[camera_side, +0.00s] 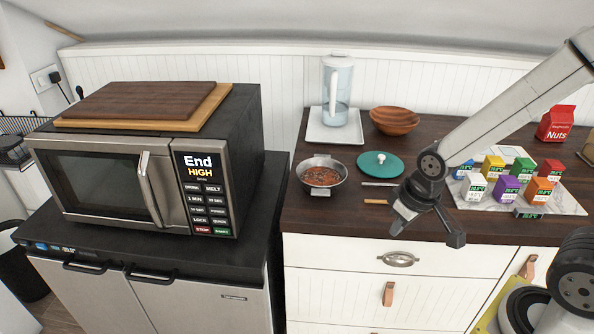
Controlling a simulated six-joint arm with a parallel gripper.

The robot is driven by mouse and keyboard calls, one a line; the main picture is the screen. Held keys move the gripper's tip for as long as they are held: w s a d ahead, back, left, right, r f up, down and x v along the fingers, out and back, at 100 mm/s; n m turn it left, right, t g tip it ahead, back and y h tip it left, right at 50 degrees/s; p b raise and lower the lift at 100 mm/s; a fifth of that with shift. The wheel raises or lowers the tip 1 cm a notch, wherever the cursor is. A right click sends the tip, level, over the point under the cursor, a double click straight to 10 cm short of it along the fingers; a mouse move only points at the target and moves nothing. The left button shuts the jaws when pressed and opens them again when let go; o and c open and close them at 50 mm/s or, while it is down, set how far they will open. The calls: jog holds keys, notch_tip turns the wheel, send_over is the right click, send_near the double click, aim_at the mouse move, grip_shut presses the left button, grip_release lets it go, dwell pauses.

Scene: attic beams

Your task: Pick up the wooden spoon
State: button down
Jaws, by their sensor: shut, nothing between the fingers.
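A short light-brown wooden strip (376,202), which looks like part of the wooden spoon, lies on the dark counter (330,222) near its front. Its right end runs behind my gripper, so I cannot see its full shape. My gripper (427,222) is over the counter's front edge, just right of the strip, pointing down.
A thin grey utensil (378,184) lies behind the strip. A pan of food (322,174) and a teal lid (380,164) are at left and behind. Several small coloured boxes (506,188) stand on a marble board (568,203) at right. A microwave (105,185) is far left.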

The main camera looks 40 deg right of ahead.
dwell(0.3)
jog(key=c, duration=0.6)
grip_release()
jog(key=shift+o, duration=0.2)
jog(key=shift+w+d+f+m+g, duration=0.15)
jog(key=shift+w+d+m+g, duration=0.3)
jog(key=shift+w+d+m, duration=3)
jog(key=shift+w+d+f+m+g, duration=0.1)
jog(key=shift+w+d+m+g, duration=0.4)
jog(key=shift+d+m, duration=3.25)
jog(key=shift+w+d+f+m+g, duration=0.3)
jog(key=shift+w+m, duration=1.8)
jog(key=shift+m, duration=4.5)
jog(key=shift+d+f, duration=0.2)
jog(key=shift+f, duration=1)
